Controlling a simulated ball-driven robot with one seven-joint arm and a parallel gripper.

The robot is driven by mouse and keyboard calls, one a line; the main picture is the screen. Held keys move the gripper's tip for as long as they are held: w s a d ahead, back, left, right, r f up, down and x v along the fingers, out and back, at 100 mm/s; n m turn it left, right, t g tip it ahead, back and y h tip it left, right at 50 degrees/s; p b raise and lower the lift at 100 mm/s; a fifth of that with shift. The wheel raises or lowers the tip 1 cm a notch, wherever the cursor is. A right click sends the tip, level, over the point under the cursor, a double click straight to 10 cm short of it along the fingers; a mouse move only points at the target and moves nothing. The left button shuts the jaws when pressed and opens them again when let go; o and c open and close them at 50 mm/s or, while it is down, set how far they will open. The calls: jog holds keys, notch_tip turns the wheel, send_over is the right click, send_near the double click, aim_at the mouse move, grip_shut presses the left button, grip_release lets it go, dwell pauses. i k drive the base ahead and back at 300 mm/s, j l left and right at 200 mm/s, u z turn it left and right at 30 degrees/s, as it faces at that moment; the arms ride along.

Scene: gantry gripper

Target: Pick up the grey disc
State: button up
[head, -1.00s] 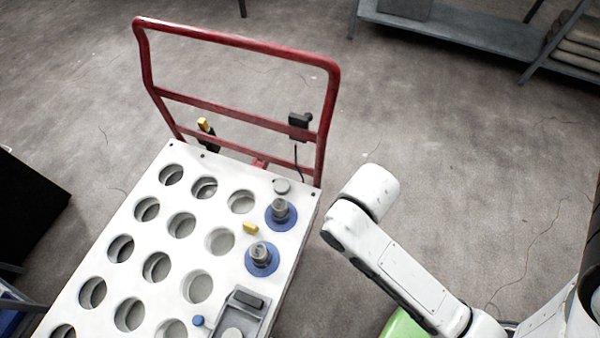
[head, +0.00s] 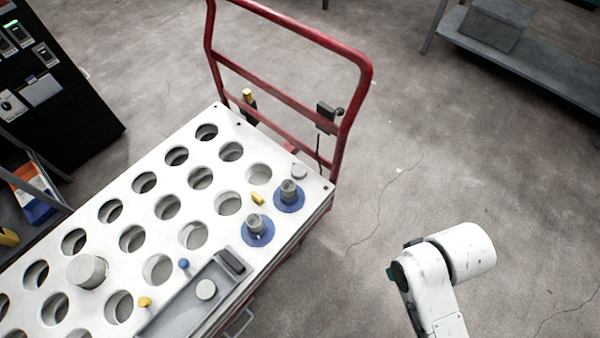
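A small grey disc (head: 299,171) lies flat on the white perforated top (head: 283,222) of a cart, near its far right corner, beside a blue-based grey fitting. A second, paler round disc (head: 206,290) lies in a grey tray (head: 176,312) at the cart's near right side. Part of my white arm is at the lower right, over the floor and apart from the cart. My gripper does not show, so its opening and contents are hidden.
Two grey fittings on blue round bases (head: 257,231) (head: 289,197) stand near the disc. A grey cylinder (head: 87,271) stands farther left. A red handle frame (head: 366,75) rises behind the top.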

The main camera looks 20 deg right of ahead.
aim_at(299, 171)
jog(key=i+j+z, duration=0.1)
jog(key=i, duration=0.4)
jog(key=i+j+z, duration=0.1)
jog(key=i+j, duration=0.3)
jog(key=i, duration=0.1)
